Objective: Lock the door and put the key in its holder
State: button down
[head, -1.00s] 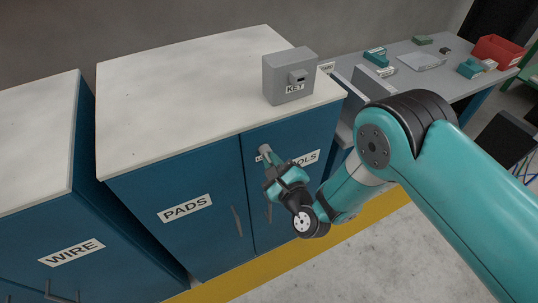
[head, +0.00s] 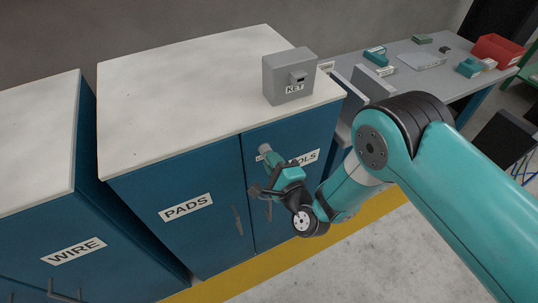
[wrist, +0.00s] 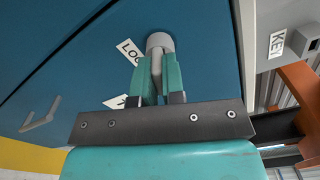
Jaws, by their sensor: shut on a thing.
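The blue cabinet's right door (head: 310,135), with a label ending in "OOLS", looks shut against its frame. A round grey lock (wrist: 160,40) sits on it beside a partly covered label (wrist: 129,50) that starts "LO". My gripper (wrist: 158,75) is at the lock, its teal fingers shut on a grey key (wrist: 157,66). The key's tip is hidden, seemingly in the lock. In the head view my gripper (head: 272,160) is in front of this door. The grey key holder box (head: 284,82), labelled "KEY", stands on the cabinet top and shows at right in the wrist view (wrist: 304,42).
The left door, labelled "PADS" (head: 187,207), has a bar handle. A "WIRE" cabinet (head: 75,250) stands at left. A grey bench (head: 425,85) with small parts and a red bin (head: 497,50) is at right. The white cabinet top (head: 190,95) is otherwise clear.

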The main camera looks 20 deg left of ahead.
jog(key=shift+w, duration=0.1)
jog(key=n, duration=0.6)
jog(key=shift+r, duration=0.1)
jog(key=shift+s+d+f+p, duration=0.2)
jog(key=shift+s+d+p, duration=0.15)
jog(key=shift+p, duration=1.1)
dwell(0.3)
jog(key=shift+s+d+p, duration=0.15)
jog(key=shift+p, duration=1)
dwell(0.5)
jog(key=shift+d+r, duration=0.1)
jog(key=shift+r, duration=0.05)
jog(key=shift+p+v, duration=1.4)
jog(key=shift+p, duration=0.6)
